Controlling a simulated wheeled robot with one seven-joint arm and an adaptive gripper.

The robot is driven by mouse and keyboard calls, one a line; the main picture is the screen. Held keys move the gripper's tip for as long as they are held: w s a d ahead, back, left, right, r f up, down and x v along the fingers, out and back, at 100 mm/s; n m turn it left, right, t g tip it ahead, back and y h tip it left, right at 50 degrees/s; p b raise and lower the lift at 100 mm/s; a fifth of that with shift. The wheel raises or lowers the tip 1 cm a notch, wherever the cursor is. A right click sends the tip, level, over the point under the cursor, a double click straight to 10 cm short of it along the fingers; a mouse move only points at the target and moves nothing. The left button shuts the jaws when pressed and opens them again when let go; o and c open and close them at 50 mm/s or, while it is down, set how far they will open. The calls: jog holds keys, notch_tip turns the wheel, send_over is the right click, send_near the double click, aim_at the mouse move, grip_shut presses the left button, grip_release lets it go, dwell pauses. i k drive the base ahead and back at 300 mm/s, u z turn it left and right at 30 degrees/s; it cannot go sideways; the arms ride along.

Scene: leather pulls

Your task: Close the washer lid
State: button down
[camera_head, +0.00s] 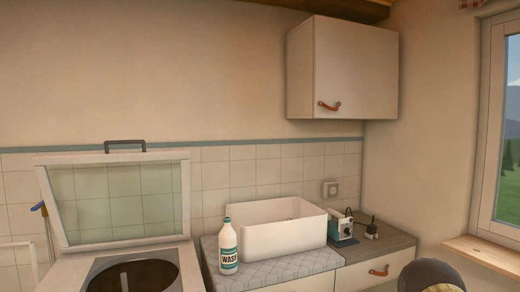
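The washer lid (112,202) stands raised behind the washer at the left. It has a white frame around a clear greenish pane, and wall tiles show through it. A dark grey handle (125,146) sits on its upper edge. The white washer top (72,272) is below it, with a dark round drum opening (133,277) uncovered and cut off by the lower picture edge. My gripper is not in view. A dark rounded part at the lower right may belong to my arm.
A white WASH bottle (229,248) stands on the counter just right of the washer. Behind it are a white basin (274,227) and a small blue-and-white device (341,228). A wall cabinet (342,70) hangs upper right. The space above the washer opening looks clear.

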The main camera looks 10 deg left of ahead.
aim_at(40, 161)
jog(key=z, duration=0.55)
jog(key=i, duration=0.95)
jog(key=u, duration=2.1)
